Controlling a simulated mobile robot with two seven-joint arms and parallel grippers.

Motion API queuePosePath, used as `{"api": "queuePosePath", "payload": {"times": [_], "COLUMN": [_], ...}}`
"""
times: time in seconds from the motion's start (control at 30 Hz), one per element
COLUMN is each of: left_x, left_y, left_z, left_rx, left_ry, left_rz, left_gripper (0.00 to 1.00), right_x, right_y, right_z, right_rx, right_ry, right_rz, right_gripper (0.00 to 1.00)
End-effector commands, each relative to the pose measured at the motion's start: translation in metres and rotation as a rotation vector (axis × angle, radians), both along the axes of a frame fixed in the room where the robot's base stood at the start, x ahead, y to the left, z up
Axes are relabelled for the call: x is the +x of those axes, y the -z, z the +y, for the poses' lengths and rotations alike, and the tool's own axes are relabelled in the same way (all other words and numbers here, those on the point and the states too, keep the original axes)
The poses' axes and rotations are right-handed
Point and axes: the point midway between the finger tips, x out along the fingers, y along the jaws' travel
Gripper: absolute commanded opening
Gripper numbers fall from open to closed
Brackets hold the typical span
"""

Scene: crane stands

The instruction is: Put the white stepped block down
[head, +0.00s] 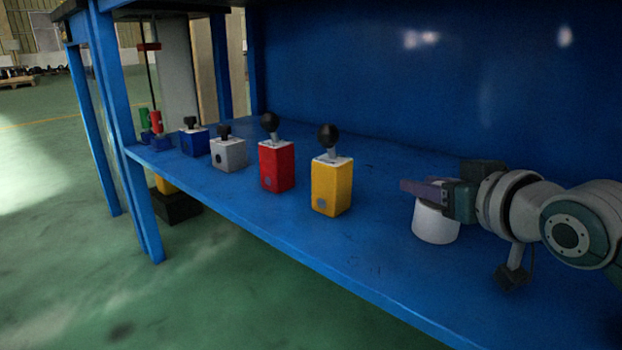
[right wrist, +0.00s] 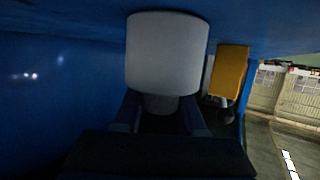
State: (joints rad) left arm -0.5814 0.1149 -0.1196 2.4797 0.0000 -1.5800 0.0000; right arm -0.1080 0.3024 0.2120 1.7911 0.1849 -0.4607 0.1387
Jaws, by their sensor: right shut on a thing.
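The white stepped block (head: 436,224) is at the right of the head view, upright at the shelf surface. I cannot tell whether its base touches the shelf or hangs just above it. My right gripper (head: 426,190) comes in from the right and is shut on its narrow upper part. In the right wrist view the wide white body (right wrist: 167,52) lies beyond the fingers, and the narrower neck sits between the two fingertips (right wrist: 160,106). The fingers hide part of the neck. My left gripper is not in view.
The blue shelf (head: 375,255) carries a yellow box (head: 332,188) with a black knob, left of the block. Beyond it stand a red box (head: 277,167), a grey box (head: 229,154) and a blue box (head: 195,142). The shelf is clear between the yellow box and the block.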

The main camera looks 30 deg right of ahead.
Motion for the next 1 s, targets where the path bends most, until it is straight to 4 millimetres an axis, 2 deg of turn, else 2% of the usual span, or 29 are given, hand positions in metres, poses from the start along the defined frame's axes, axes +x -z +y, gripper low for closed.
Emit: {"api": "queuePosePath", "payload": {"times": [0.03,0.07,0.3,0.57,0.67,0.77,1.0], "left_x": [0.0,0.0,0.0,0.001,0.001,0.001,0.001], "left_y": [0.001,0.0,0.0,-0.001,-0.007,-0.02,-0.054], "left_z": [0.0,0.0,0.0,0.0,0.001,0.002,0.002], "left_rx": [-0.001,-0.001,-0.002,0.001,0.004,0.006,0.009], "left_ry": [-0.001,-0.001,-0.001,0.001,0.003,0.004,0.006], "left_rz": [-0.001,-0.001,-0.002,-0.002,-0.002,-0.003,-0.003], "left_gripper": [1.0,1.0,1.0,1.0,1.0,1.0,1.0], "right_x": [0.0,0.0,0.0,0.0,-0.005,-0.019,-0.069], "right_y": [0.002,0.002,0.002,0.0,-0.005,-0.011,-0.027], "right_z": [0.0,0.0,0.0,0.0,0.001,0.004,0.014], "right_rx": [0.0,0.0,0.0,0.0,0.002,0.001,0.002], "right_ry": [0.0,0.0,0.0,-0.001,-0.001,-0.001,0.0], "right_rz": [0.0,0.0,0.001,0.0,0.002,0.006,0.007], "right_gripper": [0.0,0.43,0.7,0.7,0.7,0.7,0.7]}}
